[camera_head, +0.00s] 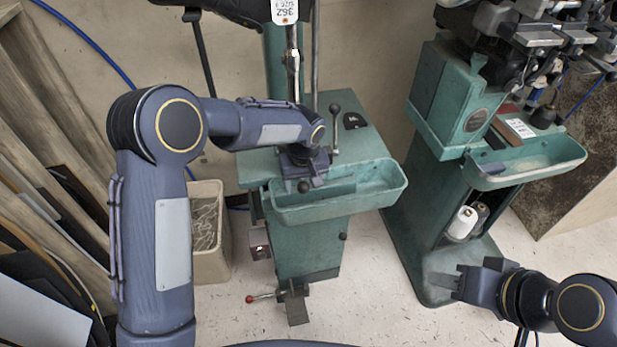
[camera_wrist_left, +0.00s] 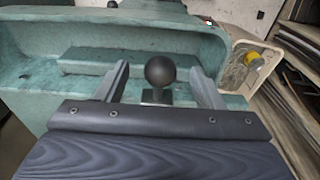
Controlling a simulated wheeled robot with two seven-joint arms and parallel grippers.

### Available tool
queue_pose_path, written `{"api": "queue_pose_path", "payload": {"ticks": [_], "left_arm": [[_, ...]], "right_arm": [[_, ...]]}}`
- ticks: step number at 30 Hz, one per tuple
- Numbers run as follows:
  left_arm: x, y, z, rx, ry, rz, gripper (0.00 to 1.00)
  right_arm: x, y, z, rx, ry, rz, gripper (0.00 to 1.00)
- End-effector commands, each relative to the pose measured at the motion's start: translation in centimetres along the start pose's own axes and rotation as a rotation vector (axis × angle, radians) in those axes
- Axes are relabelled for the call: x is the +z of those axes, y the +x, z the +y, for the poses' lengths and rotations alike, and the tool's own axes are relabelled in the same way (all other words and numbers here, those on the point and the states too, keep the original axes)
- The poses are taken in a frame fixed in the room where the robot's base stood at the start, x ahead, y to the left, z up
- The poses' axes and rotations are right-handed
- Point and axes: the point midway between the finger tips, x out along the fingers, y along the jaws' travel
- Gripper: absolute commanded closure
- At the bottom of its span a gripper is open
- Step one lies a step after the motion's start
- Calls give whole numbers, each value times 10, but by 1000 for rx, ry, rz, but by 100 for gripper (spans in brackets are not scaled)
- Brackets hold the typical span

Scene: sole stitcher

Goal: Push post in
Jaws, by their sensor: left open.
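The post shows as a black ball knob (camera_wrist_left: 160,70) on a short grey block in the left wrist view. It stands between the two fingers of my left gripper (camera_wrist_left: 160,88), with a gap on each side. In the head view the black knob (camera_head: 304,187) sits at the rim of the green machine's tray, just below my left gripper (camera_head: 305,177). My left gripper is open. My right gripper (camera_head: 450,282) hangs in front of the right-hand machine, away from the post. Its finger opening is not clear.
The green machine's tray (camera_head: 340,207) lies under my left gripper. A lever with a black ball (camera_head: 334,107) stands just behind. A beige bin (camera_head: 222,265) is to the left. A second green machine (camera_head: 430,215) stands on the right.

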Motion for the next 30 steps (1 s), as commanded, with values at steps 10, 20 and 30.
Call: {"api": "queue_pose_path", "payload": {"ticks": [10,20,30], "left_arm": [[6,-38,0,0,1,1,38],[12,-66,0,-1,1,0,38],[12,-66,0,-1,1,0,38]], "right_arm": [[-8,-17,-8,0,0,0,64],[-14,-28,-13,0,0,0,64],[-14,-28,-13,0,0,0,64]]}}
